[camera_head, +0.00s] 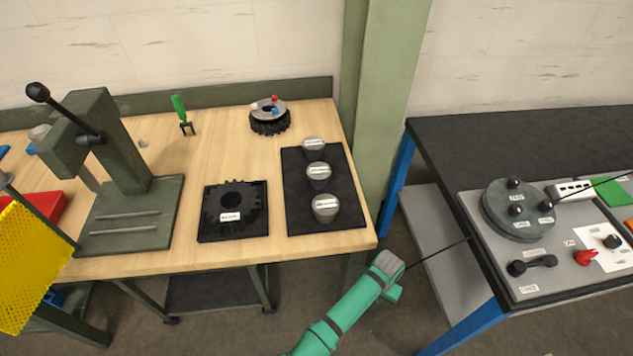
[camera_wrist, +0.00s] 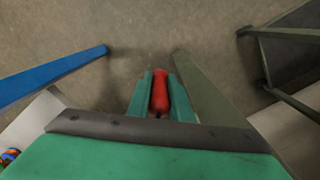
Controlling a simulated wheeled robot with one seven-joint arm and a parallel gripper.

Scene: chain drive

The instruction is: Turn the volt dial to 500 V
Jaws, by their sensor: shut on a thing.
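A black knob (camera_head: 612,242) sits on a white labelled plate at the right edge of the grey test panel (camera_head: 510,285) in the head view. It looks like the volt dial, but its labels are too small to read and its setting cannot be told. My gripper (camera_head: 388,268) is out over the floor between the two tables, left of the panel and apart from it. In the wrist view my gripper (camera_wrist: 160,92) is shut on a red handle (camera_wrist: 160,90) held between its green fingers. A thin dark line runs from the gripper towards the panel in the head view.
On the panel are a red knob (camera_head: 585,258), a black lever (camera_head: 532,265) and a round grey disc (camera_head: 518,210) with black knobs. The wooden bench (camera_head: 230,120) at left holds a press, a black gear and several grey cups. A green post (camera_head: 385,110) stands between the tables.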

